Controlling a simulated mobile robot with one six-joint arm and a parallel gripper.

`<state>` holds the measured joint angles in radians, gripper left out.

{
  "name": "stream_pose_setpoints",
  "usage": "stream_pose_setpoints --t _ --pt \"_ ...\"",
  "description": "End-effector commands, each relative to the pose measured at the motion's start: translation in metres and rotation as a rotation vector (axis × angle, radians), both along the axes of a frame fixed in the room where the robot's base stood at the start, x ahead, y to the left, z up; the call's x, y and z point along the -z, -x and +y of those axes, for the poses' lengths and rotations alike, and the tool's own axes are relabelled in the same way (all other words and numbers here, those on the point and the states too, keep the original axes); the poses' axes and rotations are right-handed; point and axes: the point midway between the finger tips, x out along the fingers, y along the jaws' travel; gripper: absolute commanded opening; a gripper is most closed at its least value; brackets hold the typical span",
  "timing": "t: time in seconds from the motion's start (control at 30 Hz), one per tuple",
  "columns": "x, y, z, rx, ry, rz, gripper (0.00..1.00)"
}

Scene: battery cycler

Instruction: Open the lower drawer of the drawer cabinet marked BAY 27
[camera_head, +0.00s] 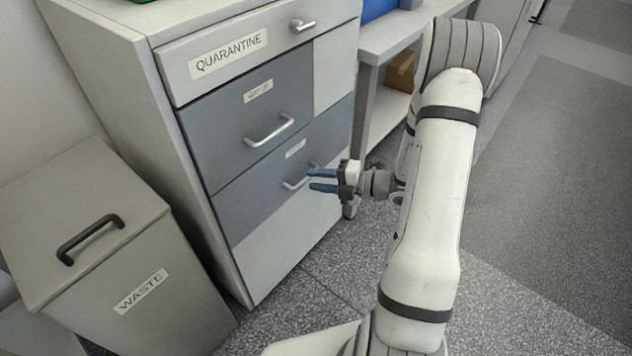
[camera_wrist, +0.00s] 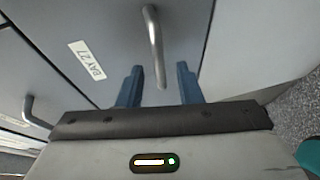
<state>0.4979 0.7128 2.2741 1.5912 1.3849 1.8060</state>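The drawer cabinet (camera_head: 190,150) stands at the left in the head view. Its lower grey drawer (camera_head: 245,205) looks closed and has a silver bar handle (camera_head: 290,185) and a small label (camera_head: 295,149). In the wrist view a label (camera_wrist: 87,60) reading BAY 27 lies beside a handle (camera_wrist: 154,40). My gripper (camera_head: 312,180) is at the lower drawer's handle, its blue fingers toward the drawer front. In the wrist view my gripper (camera_wrist: 159,76) is open, with one finger on each side of the handle's end and a gap to each.
Above is a grey drawer with a handle (camera_head: 268,132), then a drawer labelled QUARANTINE (camera_head: 228,52). A WASTE bin (camera_head: 130,270) stands at the cabinet's left. A bench (camera_head: 395,40) is to the right. Floor (camera_head: 330,275) in front of the cabinet is clear.

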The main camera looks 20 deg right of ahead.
Motion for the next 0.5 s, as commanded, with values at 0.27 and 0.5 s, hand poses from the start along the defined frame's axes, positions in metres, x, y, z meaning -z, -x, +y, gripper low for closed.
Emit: stream_pose_setpoints --t 0.27,0.5 --pt "0.004 -0.011 0.017 -0.002 0.002 -0.001 0.32" --pt "0.003 -0.011 0.018 -0.002 0.002 -0.001 0.31"
